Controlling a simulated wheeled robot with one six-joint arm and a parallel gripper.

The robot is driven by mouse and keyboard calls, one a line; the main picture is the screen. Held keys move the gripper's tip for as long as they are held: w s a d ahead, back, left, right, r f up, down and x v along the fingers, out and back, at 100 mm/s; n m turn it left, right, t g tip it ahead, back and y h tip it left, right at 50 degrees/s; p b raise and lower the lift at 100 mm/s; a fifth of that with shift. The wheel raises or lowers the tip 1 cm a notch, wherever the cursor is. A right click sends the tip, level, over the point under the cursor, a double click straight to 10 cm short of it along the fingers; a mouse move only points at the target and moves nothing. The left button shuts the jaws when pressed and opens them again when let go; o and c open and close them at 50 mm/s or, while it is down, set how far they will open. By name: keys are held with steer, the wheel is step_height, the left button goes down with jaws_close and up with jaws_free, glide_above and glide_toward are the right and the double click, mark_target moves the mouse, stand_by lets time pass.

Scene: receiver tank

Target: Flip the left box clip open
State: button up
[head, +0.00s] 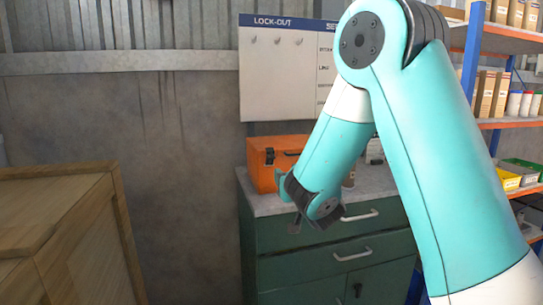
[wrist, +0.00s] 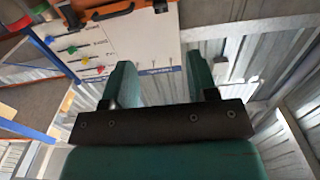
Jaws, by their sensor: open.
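The orange box (head: 278,158) stands on top of the green cabinet, with a dark clip (head: 269,156) on its front near the left end. In the wrist view, which is upside down, the box (wrist: 112,10) shows at the top edge with two dark clips. The left clip (wrist: 160,5) is the one on the right there, partly cut off. My gripper (wrist: 160,78) is open, with nothing between its two teal fingers. In the head view my gripper (head: 284,186) is low in front of the box, apart from the clip, and mostly hidden by my arm.
The green cabinet (head: 330,256) has drawer handles facing me. A lock-out board (head: 277,85) hangs on the wall behind. Shelves with cartons and bins (head: 520,176) stand at the right. A wooden crate (head: 60,235) is at the left, with bare wall between it and the cabinet.

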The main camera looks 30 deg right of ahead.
mark_target(272, 157)
steer(key=p+x, duration=0.9)
steer(key=x, duration=0.6)
steer(key=shift+w+d+r, duration=0.1)
steer(key=shift+w+d, duration=0.05)
steer(key=shift+w, duration=0.15)
steer(key=shift+w+d+p, duration=0.15)
steer(key=shift+w+p, duration=0.2)
steer(key=shift+w, duration=0.35)
steer(key=shift+c, duration=0.2)
